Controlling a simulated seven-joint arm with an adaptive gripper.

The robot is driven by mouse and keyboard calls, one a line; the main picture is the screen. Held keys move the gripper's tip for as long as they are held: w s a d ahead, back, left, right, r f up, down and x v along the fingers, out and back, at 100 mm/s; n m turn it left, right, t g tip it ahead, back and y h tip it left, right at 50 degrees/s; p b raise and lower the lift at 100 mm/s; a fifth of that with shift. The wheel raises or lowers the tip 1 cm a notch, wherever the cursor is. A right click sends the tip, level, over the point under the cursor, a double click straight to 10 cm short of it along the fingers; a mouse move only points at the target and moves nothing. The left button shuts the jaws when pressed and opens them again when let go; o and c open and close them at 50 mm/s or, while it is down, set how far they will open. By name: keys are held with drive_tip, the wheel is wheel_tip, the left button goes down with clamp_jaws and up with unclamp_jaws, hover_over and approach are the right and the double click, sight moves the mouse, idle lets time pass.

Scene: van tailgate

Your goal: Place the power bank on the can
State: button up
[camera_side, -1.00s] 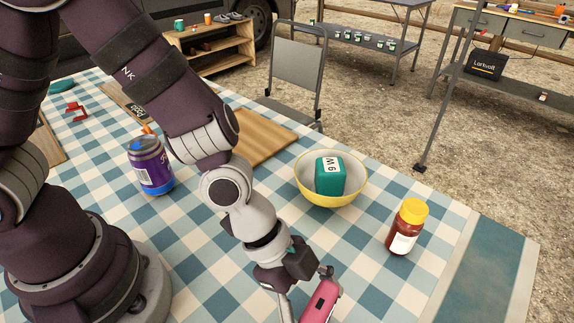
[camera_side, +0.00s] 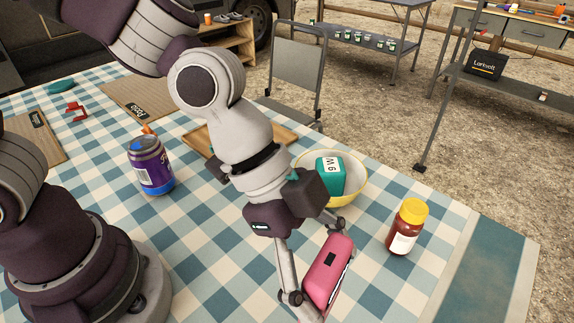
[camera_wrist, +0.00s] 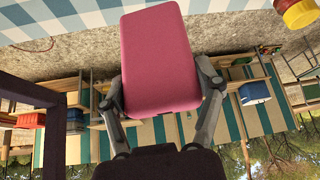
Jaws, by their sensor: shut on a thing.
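The power bank (camera_side: 328,268) is a pink block, held tilted in my gripper (camera_side: 308,300) at the front of the table in the side view. In the wrist view the pink power bank (camera_wrist: 160,58) sits between the two fingers of my gripper (camera_wrist: 160,88), which is shut on it. The can does not show in the wrist view. My gripper and the power bank are well apart from it.
A yellow-rimmed bowl (camera_side: 345,200) holding a teal box (camera_side: 329,175) stands behind my gripper. A jar with a yellow lid (camera_side: 407,228) stands to the right. A wooden tray (camera_side: 285,137) lies behind my wrist. Checked cloth (camera_side: 205,225) is bare between the can and my gripper.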

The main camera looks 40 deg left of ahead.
drive_tip(key=w+a+r+n+t+y, duration=0.3)
drive_tip(key=w+a+n, duration=0.2)
drive_tip(key=a+n, duration=0.5)
drive_tip(key=w+a+r+n+t+y, duration=0.25)
drive_tip(key=w+a+n, duration=0.3)
drive_tip(key=a, duration=0.85)
drive_tip(key=s+a+r+n+y, duration=0.35)
drive_tip(key=a+n, duration=0.25)
drive_tip(key=a, duration=0.3)
drive_tip(key=n+g+y, duration=0.4)
drive_tip(key=n, duration=0.4)
hover_over(143, 142)
wheel_tip(143, 142, down, 6)
drive_tip(key=shift+f, duration=0.15)
drive_tip(key=shift+f, duration=0.1)
drive_tip(key=o, duration=1.2)
drive_tip(key=shift+o, duration=0.2)
